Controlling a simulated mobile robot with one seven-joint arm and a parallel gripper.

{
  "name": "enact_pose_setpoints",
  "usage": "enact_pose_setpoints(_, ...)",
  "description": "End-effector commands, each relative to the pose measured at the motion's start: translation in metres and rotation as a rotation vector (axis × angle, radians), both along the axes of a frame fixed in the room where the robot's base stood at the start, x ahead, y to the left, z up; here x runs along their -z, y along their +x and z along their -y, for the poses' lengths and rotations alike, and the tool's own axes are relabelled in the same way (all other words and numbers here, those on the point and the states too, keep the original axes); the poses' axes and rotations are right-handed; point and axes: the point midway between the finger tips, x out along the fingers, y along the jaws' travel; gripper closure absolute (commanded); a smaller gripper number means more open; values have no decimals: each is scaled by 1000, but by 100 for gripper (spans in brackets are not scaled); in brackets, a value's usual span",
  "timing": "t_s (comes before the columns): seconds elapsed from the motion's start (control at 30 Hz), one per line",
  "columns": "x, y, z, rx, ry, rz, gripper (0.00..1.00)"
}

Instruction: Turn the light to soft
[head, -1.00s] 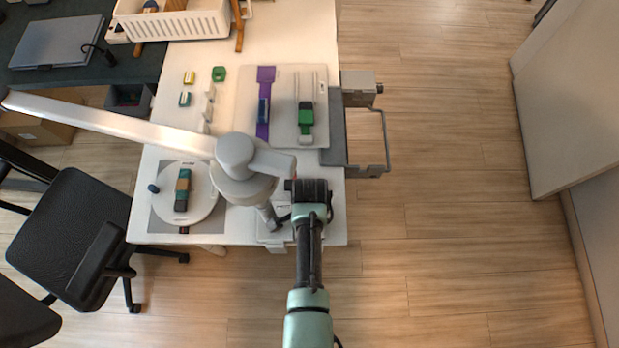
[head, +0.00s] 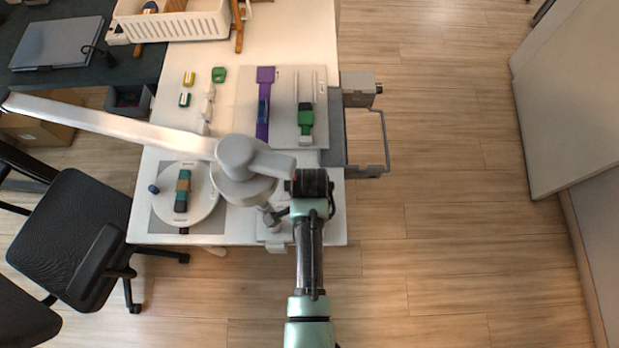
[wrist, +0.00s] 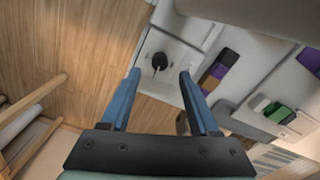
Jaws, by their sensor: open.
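The lamp (head: 236,152) has a pale grey head and a long white arm reaching in from the left over the table. A black round knob (wrist: 160,61) stands on a small white plate (wrist: 176,45) in the wrist view. In the head view, a pale plate (head: 273,236) lies at the table's front edge, partly covered by my arm and gripper. My gripper (wrist: 159,75) is open and empty. Its two blue fingers point towards the knob, which appears between and beyond their tips. I cannot tell how far the tips are from it.
A white round disc (head: 205,206) carrying a teal and tan block lies left of the lamp head. A grey board (head: 284,90) with purple and green pieces lies behind. A grey metal frame (head: 383,140) juts from the table's right edge. Open floor lies to the right.

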Motion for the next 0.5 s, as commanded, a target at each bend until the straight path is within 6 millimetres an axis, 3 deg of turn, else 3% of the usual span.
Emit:
enact_pose_setpoints(0.23, -47, 1, 0, 1, 1, 4, 38)
enact_pose_setpoints(0.5, -77, 0, 0, 1, 0, 1, 38)
